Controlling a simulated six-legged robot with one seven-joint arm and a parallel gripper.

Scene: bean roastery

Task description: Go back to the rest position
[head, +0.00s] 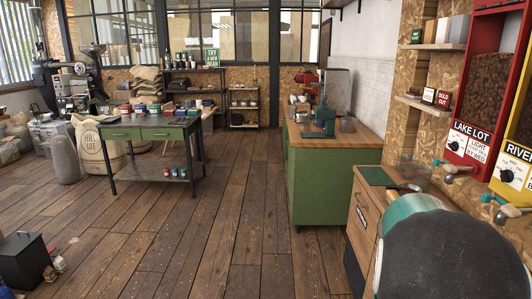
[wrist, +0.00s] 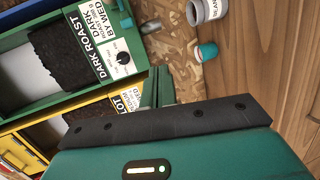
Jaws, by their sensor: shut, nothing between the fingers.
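My gripper (wrist: 172,122) shows in the wrist view as a dark bar in front of a teal housing with a lit green strip. It is shut and empty. It hangs near the bean dispensers, which appear sideways there: a green one labelled DARK ROAST (wrist: 92,42) and a yellow one (wrist: 62,108) below it. In the head view my teal and dark arm part fills the lower right corner and hides part of the wooden counter; the fingers cannot be made out there.
A wooden counter (head: 362,212) and wall dispensers, red LAKE LOT (head: 470,142) and yellow (head: 512,174), stand close on the right. The middle floor is clear.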

